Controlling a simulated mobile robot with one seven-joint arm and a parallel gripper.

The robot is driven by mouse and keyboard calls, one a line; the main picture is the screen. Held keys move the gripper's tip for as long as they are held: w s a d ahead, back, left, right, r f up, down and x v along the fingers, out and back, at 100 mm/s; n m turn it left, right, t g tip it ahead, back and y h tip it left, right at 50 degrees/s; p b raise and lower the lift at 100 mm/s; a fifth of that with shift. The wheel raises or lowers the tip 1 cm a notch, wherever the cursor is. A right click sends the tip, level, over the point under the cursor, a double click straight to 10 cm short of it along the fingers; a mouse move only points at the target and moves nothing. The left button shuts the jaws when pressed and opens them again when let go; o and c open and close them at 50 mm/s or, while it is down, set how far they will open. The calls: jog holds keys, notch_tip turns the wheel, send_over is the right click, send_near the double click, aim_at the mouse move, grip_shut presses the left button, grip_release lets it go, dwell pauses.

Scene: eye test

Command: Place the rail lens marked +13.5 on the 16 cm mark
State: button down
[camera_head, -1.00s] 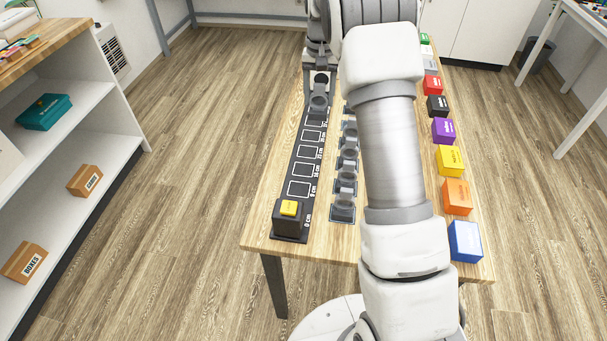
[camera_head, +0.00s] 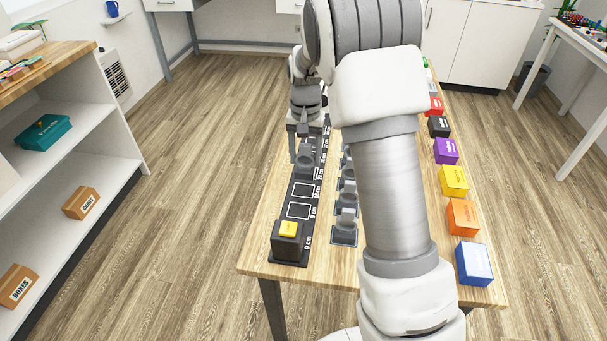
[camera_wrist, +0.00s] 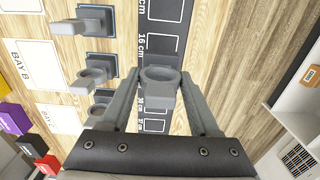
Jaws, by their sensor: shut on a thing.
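My gripper (camera_head: 306,141) is shut on a grey rail lens (camera_head: 304,161), a ring on a block-like base. It holds the lens over the dark rail (camera_head: 301,200), around the 23 cm place, just beyond the 16 cm square (camera_head: 303,190) as seen from the head. In the wrist view the lens (camera_wrist: 160,84) sits between the two fingers (camera_wrist: 160,77), and the 16 cm square (camera_wrist: 164,44) shows just above it, uncovered. I cannot read any marking on the held lens. Whether its base touches the rail is unclear.
Several similar grey lenses (camera_wrist: 91,77) stand in a row beside the rail. Coloured boxes (camera_head: 454,181) line the table's right side. The 9 cm square (camera_head: 299,211) is empty.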

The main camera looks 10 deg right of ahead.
aim_at(304, 171)
jog(key=shift+s+a+f, duration=0.35)
jog(key=shift+s, duration=0.15)
jog(key=shift+f+b, duration=0.5)
jog(key=shift+f, duration=1.45)
jog(key=shift+f, duration=0.15)
jog(key=shift+c, duration=0.6)
grip_release()
